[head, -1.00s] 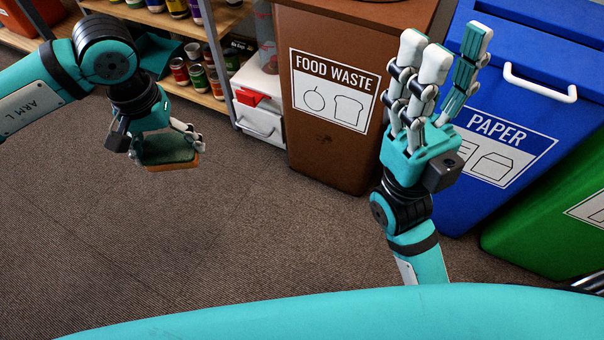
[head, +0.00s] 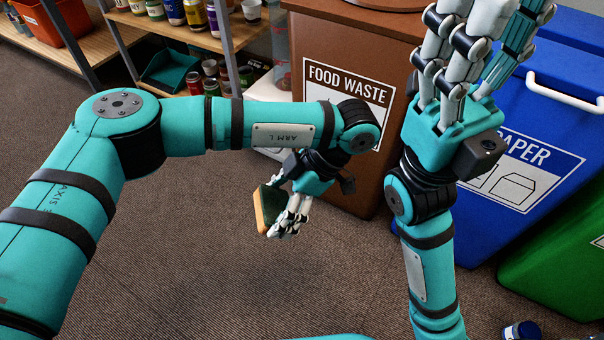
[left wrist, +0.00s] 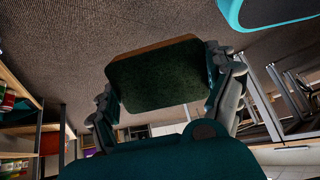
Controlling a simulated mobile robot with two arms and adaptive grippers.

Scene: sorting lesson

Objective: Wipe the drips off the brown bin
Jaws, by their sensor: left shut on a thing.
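The brown bin (head: 348,48) stands upright in the head view with a white FOOD WASTE label on its front. I cannot make out drips on it; my left arm and right hand hide parts of its front. My left gripper (head: 284,222) is shut on a sponge (head: 268,208) with a dark green scouring face and a tan body. It is in front of the bin, low over the floor and apart from the bin. In the left wrist view the sponge (left wrist: 155,80) sits between the fingers. My right gripper (head: 482,22) is raised, fingers spread and empty.
A blue PAPER bin (head: 570,135) and a green bin (head: 545,275) stand right of the brown bin.

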